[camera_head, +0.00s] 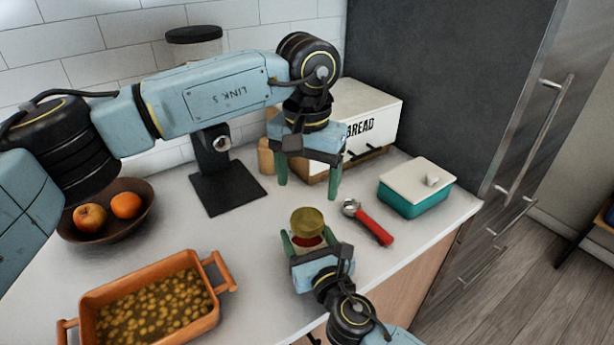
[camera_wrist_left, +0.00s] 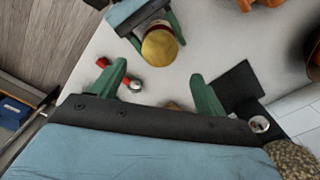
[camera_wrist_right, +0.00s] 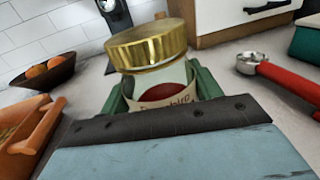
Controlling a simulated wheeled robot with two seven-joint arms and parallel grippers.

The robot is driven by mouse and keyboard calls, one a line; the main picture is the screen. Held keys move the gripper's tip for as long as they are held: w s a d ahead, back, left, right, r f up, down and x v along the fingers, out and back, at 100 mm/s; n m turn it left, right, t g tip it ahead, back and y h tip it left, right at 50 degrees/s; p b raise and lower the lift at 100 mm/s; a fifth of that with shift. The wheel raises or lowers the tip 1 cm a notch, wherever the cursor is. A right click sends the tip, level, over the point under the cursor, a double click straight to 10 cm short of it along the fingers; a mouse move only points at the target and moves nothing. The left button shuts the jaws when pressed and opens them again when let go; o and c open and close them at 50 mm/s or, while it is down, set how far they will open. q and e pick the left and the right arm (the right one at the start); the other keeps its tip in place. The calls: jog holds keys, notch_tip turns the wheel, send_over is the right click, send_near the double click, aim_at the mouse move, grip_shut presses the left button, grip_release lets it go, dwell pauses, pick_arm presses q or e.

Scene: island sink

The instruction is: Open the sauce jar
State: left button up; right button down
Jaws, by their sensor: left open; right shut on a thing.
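The sauce jar (camera_head: 307,228) stands upright on the counter, with a gold lid (camera_wrist_right: 147,46) on top and red sauce behind a pale label. The lid also shows from above in the left wrist view (camera_wrist_left: 160,46). My right gripper (camera_head: 310,244) is shut on the jar's body, below the lid, with green fingers on either side. My left gripper (camera_head: 308,178) is open and empty, in the air above and behind the jar, fingers pointing down.
A red-handled scoop (camera_head: 368,222) lies right of the jar. A teal lidded dish (camera_head: 415,200) and a bread box (camera_head: 375,110) stand farther back. An orange baking dish (camera_head: 218,262) and a fruit bowl (camera_head: 135,222) are left. A coffee machine (camera_head: 212,160) stands behind.

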aim_at(307, 218)
pick_arm(q)
jog(key=shift+m, duration=0.7)
jog(key=shift+f, duration=0.2)
notch_tip(307, 218, down, 8)
jog(key=shift+r, duration=0.15)
